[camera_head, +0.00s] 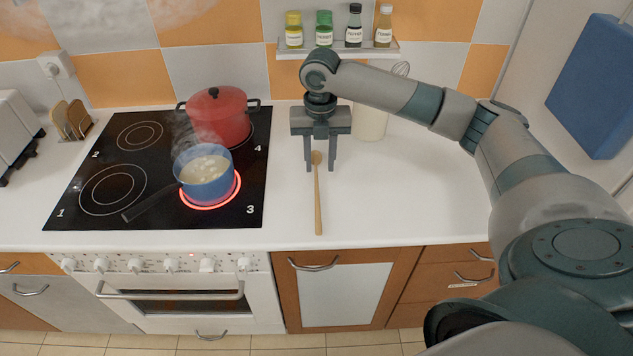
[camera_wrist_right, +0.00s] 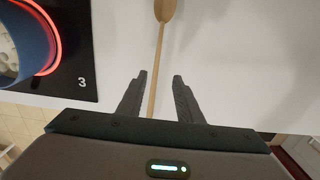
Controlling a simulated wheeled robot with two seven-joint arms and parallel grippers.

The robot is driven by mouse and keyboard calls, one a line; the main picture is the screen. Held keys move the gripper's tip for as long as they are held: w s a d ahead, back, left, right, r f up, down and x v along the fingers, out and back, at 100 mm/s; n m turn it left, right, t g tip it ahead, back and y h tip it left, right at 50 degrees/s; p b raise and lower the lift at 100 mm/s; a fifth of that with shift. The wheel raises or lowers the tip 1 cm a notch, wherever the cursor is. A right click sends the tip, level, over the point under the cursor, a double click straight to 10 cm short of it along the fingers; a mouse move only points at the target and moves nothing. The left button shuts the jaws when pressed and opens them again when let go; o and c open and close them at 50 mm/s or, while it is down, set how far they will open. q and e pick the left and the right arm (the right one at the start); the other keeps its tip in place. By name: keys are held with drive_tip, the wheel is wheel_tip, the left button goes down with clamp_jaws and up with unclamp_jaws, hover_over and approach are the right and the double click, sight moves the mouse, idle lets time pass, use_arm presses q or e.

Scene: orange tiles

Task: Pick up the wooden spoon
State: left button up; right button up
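The wooden spoon (camera_head: 318,200) lies on the white counter to the right of the stove, its bowl toward the wall and its handle toward the front edge. My right gripper (camera_head: 321,168) is open above the counter, its two fingers pointing down on either side of the spoon's bowl end in the head view. In the right wrist view the spoon (camera_wrist_right: 159,45) runs down from the top, and its handle passes between the open fingers of the gripper (camera_wrist_right: 160,76), nearer the left finger. I see no contact with the spoon. My left gripper is not in view.
A steaming blue saucepan (camera_head: 205,175) sits on the glowing burner of the black stove (camera_head: 90,215), left of the spoon. A red pot (camera_head: 217,118) stands behind it. A pale canister (camera_head: 370,122) and a spice shelf (camera_head: 340,51) are behind my gripper. The counter right of the spoon (camera_head: 420,195) is clear.

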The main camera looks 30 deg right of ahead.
sight(317, 184)
drive_tip(key=shift+f, duration=1.05)
drive_tip(key=shift+w+a+f+p, duration=0.1)
drive_tip(key=shift+w+f+p, duration=0.1)
drive_tip(key=shift+f+p, duration=0.35)
drive_tip(key=f, duration=0.1)
drive_tip(key=f+p, duration=0.1)
drive_tip(key=f, duration=0.1)
drive_tip(key=shift+w+p, duration=0.25)
drive_tip(key=shift+p, duration=0.15)
drive_tip(key=shift+f, duration=0.55)
clamp_jaws()
